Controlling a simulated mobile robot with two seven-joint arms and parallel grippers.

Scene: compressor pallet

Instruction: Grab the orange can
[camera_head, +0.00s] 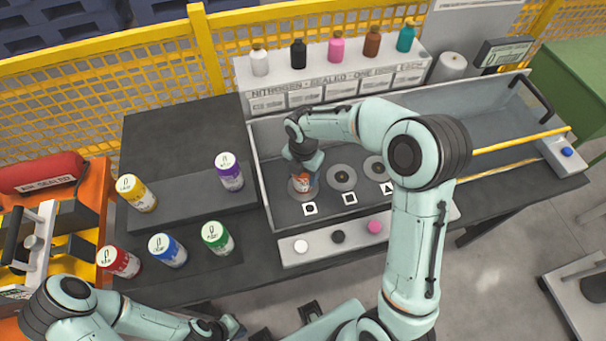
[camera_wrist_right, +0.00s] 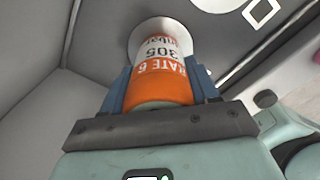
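The orange can (camera_head: 303,182) stands on the leftmost round grey disc in the grey tray (camera_head: 255,172). It also shows in the right wrist view (camera_wrist_right: 161,75), with an orange and white label reading "305". My right gripper (camera_head: 305,163) reaches down over it. In the right wrist view its two blue fingers (camera_wrist_right: 160,82) lie along both sides of the can, apparently touching it. The gripper hides the can's upper part in the head view. My left gripper (camera_head: 230,326) is low at the front, away from the can; its finger opening is unclear.
Purple (camera_head: 229,172), yellow (camera_head: 137,193), red (camera_head: 119,262), blue (camera_head: 167,250) and green (camera_head: 217,238) cans stand left of the tray. A nitrogen shelf (camera_head: 325,82) with several bottles stands behind it. A second disc (camera_head: 341,177) is just right of the can.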

